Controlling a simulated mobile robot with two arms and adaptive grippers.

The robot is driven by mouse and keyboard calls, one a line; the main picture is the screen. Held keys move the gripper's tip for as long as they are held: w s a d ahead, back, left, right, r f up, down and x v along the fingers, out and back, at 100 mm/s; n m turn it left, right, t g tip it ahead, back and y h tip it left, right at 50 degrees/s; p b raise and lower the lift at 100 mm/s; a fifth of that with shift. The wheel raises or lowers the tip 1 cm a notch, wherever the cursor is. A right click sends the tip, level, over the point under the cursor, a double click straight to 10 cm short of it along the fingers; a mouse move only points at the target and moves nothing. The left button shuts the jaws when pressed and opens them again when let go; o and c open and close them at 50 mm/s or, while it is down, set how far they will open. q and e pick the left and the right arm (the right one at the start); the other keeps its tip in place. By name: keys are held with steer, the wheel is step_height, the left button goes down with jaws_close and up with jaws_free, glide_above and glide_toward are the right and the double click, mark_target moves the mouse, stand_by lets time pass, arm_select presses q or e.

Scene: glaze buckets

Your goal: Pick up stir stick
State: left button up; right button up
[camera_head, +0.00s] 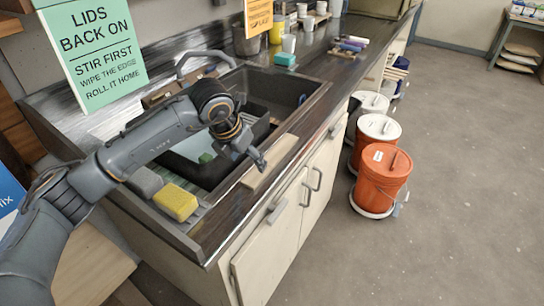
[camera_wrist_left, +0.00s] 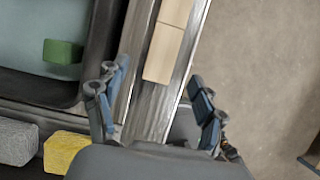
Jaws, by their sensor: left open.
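A flat, pale wooden strip, which looks like the stir stick (camera_head: 276,158), lies along the front edge of the counter beside the sink. It also shows in the left wrist view (camera_wrist_left: 168,45), ahead of my fingers, with a line across it. My left gripper (camera_head: 257,157) is above the counter edge, close to the stick in the head view. In the left wrist view my left gripper (camera_wrist_left: 155,105) is open and empty, its two blue-grey fingers wide apart. The stick's near end lies just beyond the gap between them. My right gripper is not in view.
A sink (camera_head: 295,88) holds a dark tub with a green block (camera_wrist_left: 62,52) in it. A yellow sponge (camera_head: 175,202) and a grey sponge (camera_head: 145,182) sit at its near corner. Orange bucket (camera_head: 382,178) and other lidded buckets stand on the floor. Cabinet handles (camera_head: 277,211) jut below.

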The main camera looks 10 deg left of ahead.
mark_target(255, 175)
arm_select(q)
steer(key=shift+w+f, duration=0.2)
steer(key=shift+f, duration=0.15)
steer(key=shift+d+f, duration=0.1)
steer(key=shift+f, duration=0.15)
steer(key=x, duration=0.1)
steer(key=p+x, duration=0.2)
steer(key=x, duration=0.1)
steer(key=shift+s+d+f, duration=0.2)
steer(key=shift+s, duration=0.05)
steer(key=shift+w+f, duration=0.1)
steer(key=shift+f, duration=0.1)
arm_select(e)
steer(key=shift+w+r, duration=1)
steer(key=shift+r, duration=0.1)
arm_select(q)
steer(key=shift+c, duration=1)
jaws_close()
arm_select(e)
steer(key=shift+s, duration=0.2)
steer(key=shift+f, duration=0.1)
